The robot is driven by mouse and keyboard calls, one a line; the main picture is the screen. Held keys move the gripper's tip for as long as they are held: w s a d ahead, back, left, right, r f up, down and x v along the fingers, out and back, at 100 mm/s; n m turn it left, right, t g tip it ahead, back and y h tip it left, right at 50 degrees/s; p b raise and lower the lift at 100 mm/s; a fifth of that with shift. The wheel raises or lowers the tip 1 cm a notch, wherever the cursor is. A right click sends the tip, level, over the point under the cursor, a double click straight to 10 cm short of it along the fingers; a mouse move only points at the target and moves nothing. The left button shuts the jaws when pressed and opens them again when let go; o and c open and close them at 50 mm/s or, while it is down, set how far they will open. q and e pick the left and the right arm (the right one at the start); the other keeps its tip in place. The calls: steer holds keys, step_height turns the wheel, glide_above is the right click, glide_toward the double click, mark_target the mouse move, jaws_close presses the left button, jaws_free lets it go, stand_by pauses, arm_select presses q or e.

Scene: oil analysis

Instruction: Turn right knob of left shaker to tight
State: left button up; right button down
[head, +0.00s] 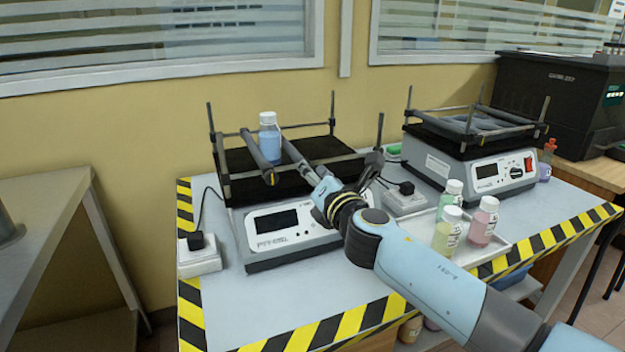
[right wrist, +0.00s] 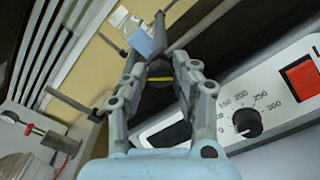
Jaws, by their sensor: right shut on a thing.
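The left shaker (head: 290,238) stands on the table with a dark rack on top. A bottle with blue liquid (head: 269,140) stands upright between its two grey clamp bars; it also shows in the right wrist view (right wrist: 147,42). My right gripper (head: 318,183) reaches the front end of the right clamp bar (head: 299,160). In the right wrist view its fingers (right wrist: 160,66) are closed around a dark round knob with a yellow line (right wrist: 159,74). In the head view the gripper hides this knob. The left knob (head: 270,178) is free. My left gripper is out of view.
The right shaker (head: 480,165) stands further right. A white tray (head: 425,222) with several colored bottles lies in front of it. White power blocks (head: 200,258) stand beside the shakers. The left shaker's dial (right wrist: 246,122) and red switch (right wrist: 303,77) are close to my right gripper.

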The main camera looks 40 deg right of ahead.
steer(key=shift+d+f+m+b, duration=0.15)
steer(key=shift+m+b, duration=0.9)
steer(key=shift+m, duration=1.35)
steer(key=shift+a+f+m+b, duration=0.1)
steer(key=shift+m+b, duration=0.95)
steer(key=shift+m, duration=1.35)
steer(key=c, duration=1)
jaws_free()
steer(key=shift+r, duration=0.1)
steer(key=shift+c, duration=0.2)
steer(key=shift+s, duration=0.15)
steer(key=v, duration=1.1)
steer(key=shift+s, duration=0.4)
